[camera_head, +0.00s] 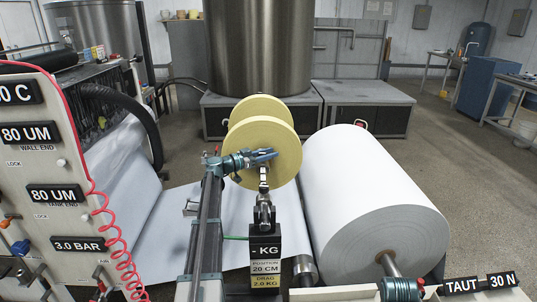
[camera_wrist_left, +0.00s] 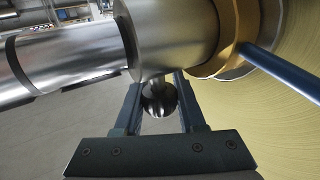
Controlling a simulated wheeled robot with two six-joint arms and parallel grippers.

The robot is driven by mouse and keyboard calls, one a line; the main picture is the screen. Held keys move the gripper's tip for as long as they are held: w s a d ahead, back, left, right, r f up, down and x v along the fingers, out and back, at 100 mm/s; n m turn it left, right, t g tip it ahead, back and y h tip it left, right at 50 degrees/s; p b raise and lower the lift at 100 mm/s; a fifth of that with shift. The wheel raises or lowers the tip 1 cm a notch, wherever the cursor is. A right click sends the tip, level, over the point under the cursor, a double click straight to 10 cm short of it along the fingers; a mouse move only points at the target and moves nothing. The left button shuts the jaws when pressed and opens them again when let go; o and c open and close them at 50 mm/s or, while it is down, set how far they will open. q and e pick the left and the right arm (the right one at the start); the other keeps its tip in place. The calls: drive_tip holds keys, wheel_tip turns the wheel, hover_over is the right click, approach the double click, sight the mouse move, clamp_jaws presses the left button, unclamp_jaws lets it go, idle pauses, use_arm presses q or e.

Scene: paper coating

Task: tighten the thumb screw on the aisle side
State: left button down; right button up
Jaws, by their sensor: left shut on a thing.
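The thumb screw (camera_wrist_left: 158,100) is a small dark metal knob under a shiny metal collar (camera_wrist_left: 175,35) in the left wrist view. My left gripper (camera_wrist_left: 160,90) is shut on it, with one dark finger on each side. In the head view my left gripper (camera_head: 270,155) is in front of the near pale-yellow roll (camera_head: 283,135). The screw is not clear there, behind the gripper. A brass-coloured ring (camera_wrist_left: 225,35) and the yellow roll face (camera_wrist_left: 285,110) are close on the right in the wrist view. My right gripper is not in view.
A black "- KG" display (camera_head: 265,250) stands below my left gripper. A large white paper roll (camera_head: 365,190) lies to the right. A control panel (camera_head: 40,160) with a red coiled hose stands at the left. A big steel drum (camera_head: 260,50) is behind; floor is open at the right.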

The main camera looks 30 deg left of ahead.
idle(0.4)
use_arm(q)
drive_tip(key=c, duration=0.8)
unclamp_jaws()
drive_tip(key=shift+o, duration=0.2)
drive_tip(key=v, duration=1.4)
drive_tip(key=shift+w, duration=0.15)
